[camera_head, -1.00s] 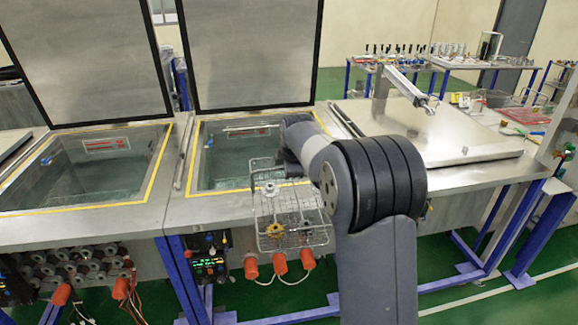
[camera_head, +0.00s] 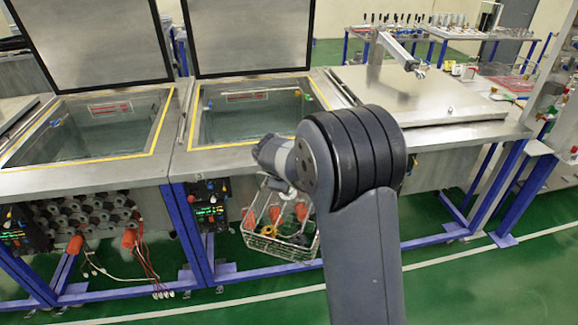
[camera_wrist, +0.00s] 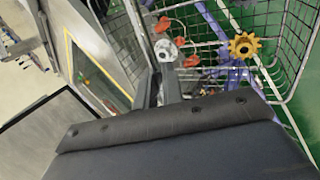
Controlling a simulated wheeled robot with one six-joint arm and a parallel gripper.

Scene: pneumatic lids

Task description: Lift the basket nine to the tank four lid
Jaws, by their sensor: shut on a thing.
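A wire basket (camera_head: 268,238) hangs from my gripper (camera_head: 286,186), in front of the middle tank and below its rim. It also shows in the wrist view (camera_wrist: 290,62), with a yellow gear (camera_wrist: 243,45) inside. My gripper (camera_wrist: 168,80) is shut on the basket; its exact hold is partly hidden by my wrist. Two lids stand open, the left lid (camera_head: 92,38) and the middle lid (camera_head: 248,35). A closed flat lid (camera_head: 430,98) lies at the right. No number is readable, so I cannot tell which is tank four.
The left tank (camera_head: 95,131) and middle tank (camera_head: 250,110) are open and hold liquid. A small metal arm (camera_head: 398,50) stands behind the closed lid. Orange plugs and control boxes (camera_head: 207,204) line the tank fronts. Green floor (camera_head: 470,285) is clear at the right.

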